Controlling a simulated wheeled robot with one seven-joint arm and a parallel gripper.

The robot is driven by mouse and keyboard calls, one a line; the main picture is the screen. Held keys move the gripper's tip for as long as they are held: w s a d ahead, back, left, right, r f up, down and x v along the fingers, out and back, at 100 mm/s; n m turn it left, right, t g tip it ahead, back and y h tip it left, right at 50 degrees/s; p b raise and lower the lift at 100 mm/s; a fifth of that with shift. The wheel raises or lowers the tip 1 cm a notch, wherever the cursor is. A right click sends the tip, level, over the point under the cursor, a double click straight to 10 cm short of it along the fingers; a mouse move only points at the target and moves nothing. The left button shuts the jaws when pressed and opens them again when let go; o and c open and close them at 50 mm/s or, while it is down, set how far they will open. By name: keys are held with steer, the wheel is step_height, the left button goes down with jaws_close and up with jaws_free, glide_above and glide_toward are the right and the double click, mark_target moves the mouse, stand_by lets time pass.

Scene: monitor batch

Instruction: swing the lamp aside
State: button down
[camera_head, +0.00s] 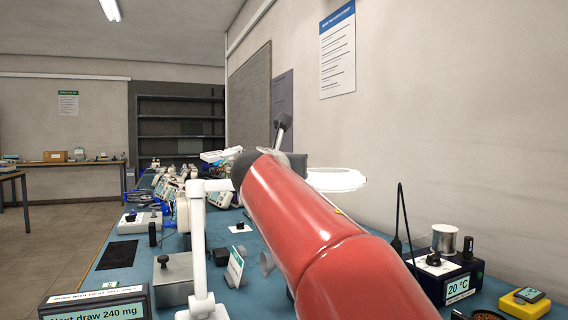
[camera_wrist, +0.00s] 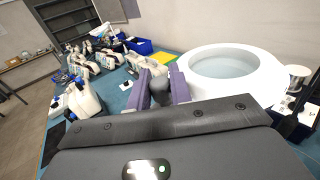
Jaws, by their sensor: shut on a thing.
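The lamp has a white ring-shaped head (camera_head: 338,180), seen nearly edge-on in the head view, to the right of my red arm. In the wrist view the lamp head (camera_wrist: 226,68) is a wide white ring around a pale lens, just right of the fingers. A white jointed stand (camera_head: 197,245) rises left of my arm; its link to the head is hidden. My gripper (camera_wrist: 161,88) has its two purple-grey fingers shut on a dark rounded grip (camera_wrist: 160,91) beside the lamp head. In the head view my arm hides most of the gripper.
The blue bench carries several white-and-grey devices (camera_wrist: 85,100) to the left. A soldering-type station reading 20 °C (camera_head: 457,287), with a thin upright wand, and a yellow meter (camera_head: 524,303) stand at right. A display (camera_head: 97,305) is at front left. The wall is close on the right.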

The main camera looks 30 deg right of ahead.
steer(key=shift+w+a+r, duration=0.1)
steer(key=shift+r, duration=0.05)
steer(key=c, duration=1.3)
jaws_free()
steer(key=shift+w, duration=0.1)
steer(key=b+v, duration=0.1)
steer(key=v, duration=0.6)
steer(key=shift+s+a, duration=0.2)
steer(key=shift+s, duration=0.1)
